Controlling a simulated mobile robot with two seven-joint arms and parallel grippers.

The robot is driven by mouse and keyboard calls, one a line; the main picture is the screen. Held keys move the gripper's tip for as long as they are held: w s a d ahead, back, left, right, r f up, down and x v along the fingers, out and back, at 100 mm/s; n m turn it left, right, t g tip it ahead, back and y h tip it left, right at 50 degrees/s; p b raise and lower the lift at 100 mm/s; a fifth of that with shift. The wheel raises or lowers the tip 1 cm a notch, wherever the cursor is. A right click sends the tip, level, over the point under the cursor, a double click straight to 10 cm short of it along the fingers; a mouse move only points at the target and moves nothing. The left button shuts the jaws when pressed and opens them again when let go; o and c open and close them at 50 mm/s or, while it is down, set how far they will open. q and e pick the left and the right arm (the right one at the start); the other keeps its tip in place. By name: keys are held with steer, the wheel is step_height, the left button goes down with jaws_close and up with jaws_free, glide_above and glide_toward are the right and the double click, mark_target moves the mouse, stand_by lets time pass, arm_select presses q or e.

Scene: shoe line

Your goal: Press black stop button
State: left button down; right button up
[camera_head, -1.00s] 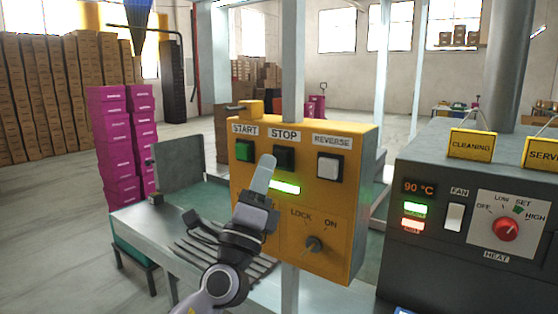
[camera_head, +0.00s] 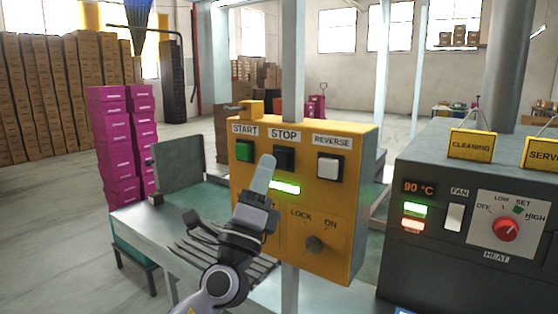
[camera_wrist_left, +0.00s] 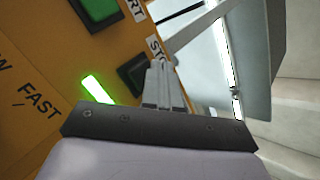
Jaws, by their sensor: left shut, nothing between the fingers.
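The black stop button (camera_head: 284,158) sits under the STOP label on the yellow control box (camera_head: 347,240), between the green start button (camera_head: 244,150) and the white reverse button (camera_head: 328,167). My left gripper (camera_head: 266,160) is shut and empty, its fingertips in front of the stop button's lower left edge. In the left wrist view the shut fingers (camera_wrist_left: 159,68) overlap part of the black button (camera_wrist_left: 131,75). I cannot tell whether the tips touch it. My right gripper is not in view.
A green light bar (camera_head: 285,188) glows below the buttons. A LOCK/ON knob (camera_head: 314,244) sits lower on the box. A dark heater panel (camera_head: 430,262) stands to the right. Pink boxes (camera_head: 119,150) are stacked at the left.

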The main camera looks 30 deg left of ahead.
arm_select(q)
steer(key=shift+w, duration=0.1)
stand_by(0.4)
steer(key=shift+w+b, duration=0.3)
steer(key=shift+w, duration=0.05)
steer(key=shift+w+b, duration=0.35)
steer(key=shift+w, duration=0.15)
stand_by(0.6)
steer(key=shift+s, duration=0.1)
stand_by(0.4)
steer(key=shift+s, duration=0.85)
steer(key=s+p, duration=0.1)
steer(key=s, duration=0.4)
steer(key=shift+a, duration=0.2)
stand_by(0.5)
